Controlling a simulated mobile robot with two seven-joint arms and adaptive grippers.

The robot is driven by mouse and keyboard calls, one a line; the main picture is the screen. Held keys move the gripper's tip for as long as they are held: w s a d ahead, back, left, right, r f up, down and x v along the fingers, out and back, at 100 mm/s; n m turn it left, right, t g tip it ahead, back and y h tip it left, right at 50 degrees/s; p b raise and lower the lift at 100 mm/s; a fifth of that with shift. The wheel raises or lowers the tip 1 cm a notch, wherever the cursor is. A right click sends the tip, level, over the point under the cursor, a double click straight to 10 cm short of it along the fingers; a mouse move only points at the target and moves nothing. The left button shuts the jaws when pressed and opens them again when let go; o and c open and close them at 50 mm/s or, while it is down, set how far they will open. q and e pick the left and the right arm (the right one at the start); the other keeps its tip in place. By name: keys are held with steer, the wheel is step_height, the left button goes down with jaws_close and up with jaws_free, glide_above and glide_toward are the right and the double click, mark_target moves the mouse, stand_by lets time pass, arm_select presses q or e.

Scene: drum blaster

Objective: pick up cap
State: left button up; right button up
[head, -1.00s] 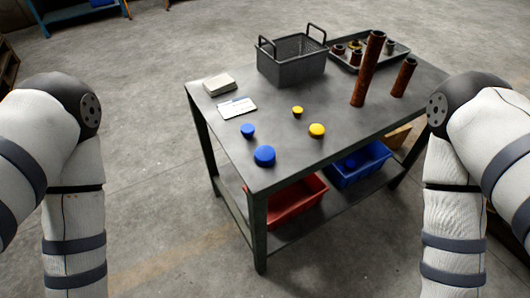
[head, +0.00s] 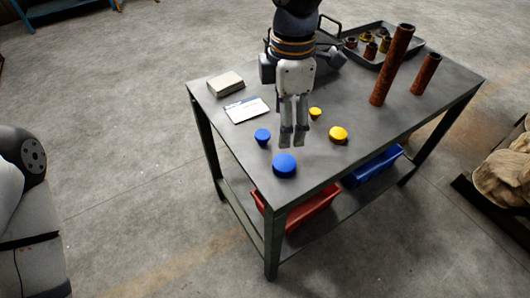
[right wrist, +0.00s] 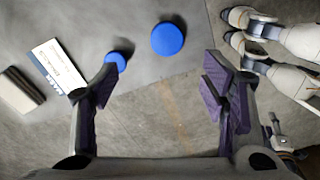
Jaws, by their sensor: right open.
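Four caps are on the grey table (head: 350,160): a large blue cap (head: 284,165), a small blue cap (head: 262,136), a small yellow cap (head: 315,113) and a large yellow cap (head: 338,134). My right gripper (head: 292,140) points down over the table, just behind the large blue cap in the head view, and is open with nothing held. In the right wrist view, the large blue cap (right wrist: 167,38) and small blue cap (right wrist: 116,61) lie beyond the open fingers (right wrist: 160,88). My left gripper is out of view.
A white card (head: 247,110) and a grey block (head: 226,84) lie at the left of the table. Two rusty pipes (head: 393,65) stand at the right, near a tray of small fittings (head: 408,46). A red bin (head: 310,208) and a blue bin (head: 374,167) sit below.

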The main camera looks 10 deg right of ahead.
mark_target(285, 162)
steer(key=f, duration=0.7)
steer(key=s+f+b, duration=0.1)
steer(key=f, duration=0.3)
steer(key=shift+d+f, duration=0.1)
steer(key=shift+f, duration=0.05)
steer(key=c, duration=1)
